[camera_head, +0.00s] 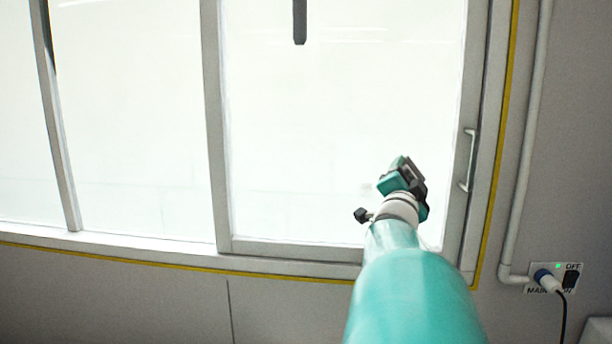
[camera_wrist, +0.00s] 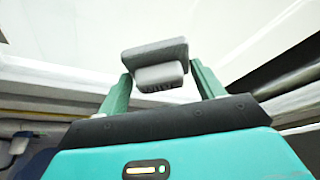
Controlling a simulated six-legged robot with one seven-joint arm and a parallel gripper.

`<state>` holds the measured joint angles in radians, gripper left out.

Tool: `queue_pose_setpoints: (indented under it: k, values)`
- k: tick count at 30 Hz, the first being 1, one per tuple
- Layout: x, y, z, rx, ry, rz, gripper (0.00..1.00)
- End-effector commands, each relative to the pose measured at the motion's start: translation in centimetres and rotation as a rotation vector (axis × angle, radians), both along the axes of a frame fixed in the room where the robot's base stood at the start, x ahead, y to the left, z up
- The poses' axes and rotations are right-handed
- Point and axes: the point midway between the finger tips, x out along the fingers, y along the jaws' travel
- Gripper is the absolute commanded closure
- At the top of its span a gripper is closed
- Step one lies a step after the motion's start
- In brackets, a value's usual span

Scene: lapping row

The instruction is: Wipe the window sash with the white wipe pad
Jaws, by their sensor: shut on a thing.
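The window sash (camera_head: 213,130) is a grey frame around a bright pane in the head view, with a bar handle (camera_head: 469,160) on its right stile. My gripper (camera_head: 405,170) is in front of the lower right part of the pane, left of the handle. In the wrist view, the two green fingers of my gripper (camera_wrist: 158,80) are shut on the wipe pad (camera_wrist: 155,52), a pale grey block with a wider upper part. The pad is mostly hidden in the head view. I cannot tell whether it touches the pane.
A yellow line (camera_head: 507,110) runs around the window frame. A pipe (camera_head: 530,130) runs down the wall at the right to a socket box (camera_head: 553,278) with a plug and cable. A dark bar (camera_head: 299,20) shows at the top of the pane. More panes are at the left.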

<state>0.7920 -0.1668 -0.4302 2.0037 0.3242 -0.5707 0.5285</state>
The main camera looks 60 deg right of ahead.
Motion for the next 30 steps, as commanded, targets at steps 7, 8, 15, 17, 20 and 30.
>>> queue_pose_setpoints:
  k: [7,8,15,17,20,30]
  values:
    - [0.0,0.0,0.0,0.000,0.000,0.001,0.51]
    - [0.0,0.0,0.0,0.000,0.000,0.001,0.51]
    - [-0.7,1.3,0.1,-0.001,-0.003,0.002,0.51]
    - [-1.0,1.8,0.1,-0.001,-0.003,0.002,0.51]
    - [-1.3,2.6,0.1,-0.001,-0.002,0.002,0.51]
    - [-2.7,5.1,0.1,-0.001,-0.002,0.002,0.51]
